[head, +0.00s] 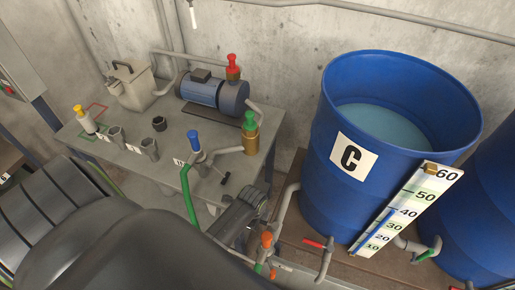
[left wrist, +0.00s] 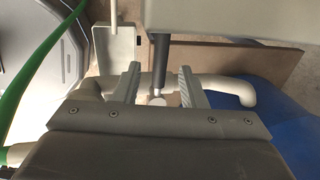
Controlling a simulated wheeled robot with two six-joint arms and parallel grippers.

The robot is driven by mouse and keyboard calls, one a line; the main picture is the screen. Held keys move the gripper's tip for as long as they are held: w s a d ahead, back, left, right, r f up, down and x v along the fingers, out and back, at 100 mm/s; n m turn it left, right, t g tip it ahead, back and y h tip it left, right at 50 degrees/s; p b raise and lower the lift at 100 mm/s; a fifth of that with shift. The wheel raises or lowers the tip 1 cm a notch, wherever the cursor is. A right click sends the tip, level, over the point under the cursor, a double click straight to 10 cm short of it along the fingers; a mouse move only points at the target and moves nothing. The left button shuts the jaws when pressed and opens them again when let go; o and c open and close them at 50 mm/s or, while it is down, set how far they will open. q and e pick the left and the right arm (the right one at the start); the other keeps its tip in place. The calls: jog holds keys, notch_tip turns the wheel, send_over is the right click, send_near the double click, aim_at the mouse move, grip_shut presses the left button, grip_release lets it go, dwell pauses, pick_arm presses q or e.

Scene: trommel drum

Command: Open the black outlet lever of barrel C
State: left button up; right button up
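Barrel C (head: 318,190) is a blue open-topped drum holding pale liquid, with a white C label, at the right of the head view. My left arm comes in from the lower left of the head view, and its gripper (head: 252,200) is left of the barrel, by the outlet pipework. In the left wrist view the two grey fingers are apart, with a black rod-shaped lever (left wrist: 160,62) between them. A gap shows on each side of the lever. A pale pipe (left wrist: 220,84) runs behind the fingers. The lever cannot be made out in the head view. My right gripper is not in view.
A red-handled valve (head: 315,244) and an orange fitting (head: 267,239) stand near the barrel's foot. A scale board (head: 405,212) leans at its front. A table (head: 185,122) with a blue pump (head: 213,92) and coloured valves is at the left.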

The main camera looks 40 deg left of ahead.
pick_arm(q)
jog(key=shift+w+f, duration=0.2)
jog(key=shift+f, duration=0.9)
grip_shut()
